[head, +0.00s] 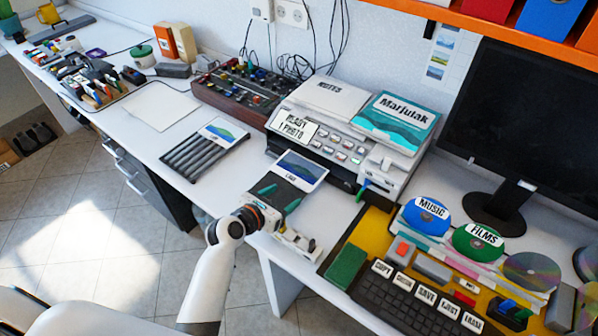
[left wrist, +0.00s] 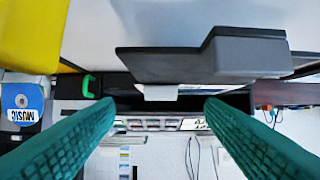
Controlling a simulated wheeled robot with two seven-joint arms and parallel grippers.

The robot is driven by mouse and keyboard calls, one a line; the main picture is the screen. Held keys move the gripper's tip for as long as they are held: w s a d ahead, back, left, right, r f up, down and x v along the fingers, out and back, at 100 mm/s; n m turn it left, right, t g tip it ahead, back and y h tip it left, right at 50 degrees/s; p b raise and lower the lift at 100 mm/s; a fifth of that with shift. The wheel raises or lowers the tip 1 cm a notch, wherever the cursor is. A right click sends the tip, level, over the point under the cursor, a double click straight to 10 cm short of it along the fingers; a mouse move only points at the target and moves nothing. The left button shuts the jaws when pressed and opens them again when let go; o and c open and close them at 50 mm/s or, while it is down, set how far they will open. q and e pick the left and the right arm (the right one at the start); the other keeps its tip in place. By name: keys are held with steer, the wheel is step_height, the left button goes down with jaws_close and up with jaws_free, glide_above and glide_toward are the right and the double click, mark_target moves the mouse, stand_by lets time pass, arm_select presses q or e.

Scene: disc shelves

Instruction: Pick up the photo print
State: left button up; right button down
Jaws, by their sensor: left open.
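A photo print (head: 302,166) with a blue and green landscape lies at the front of the printer (head: 350,135), over a dark tray with a small label. My left gripper (head: 278,197) has green fingers, open and apart, just in front of the print at the near side of the tray. In the left wrist view the open fingers (left wrist: 161,106) frame a small white piece (left wrist: 160,92), perhaps the print's edge, beside a dark grey plate (left wrist: 200,58). Nothing is held. My right gripper is in neither view.
A black ribbed rack (head: 205,152) with another landscape picture (head: 222,130) stands left of the printer. Blue MUSIC (head: 426,214) and green FILMS (head: 478,242) discs, a keyboard (head: 405,300) and a monitor (head: 530,125) are at right. A white sheet (head: 160,106) lies at left.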

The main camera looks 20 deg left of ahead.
mark_target(298, 187)
arm_select(q)
steer(key=x, duration=0.5)
steer(key=shift+w, duration=0.3)
steer(key=shift+c, duration=0.2)
steer(key=c, duration=1.2)
steer(key=shift+c, duration=0.2)
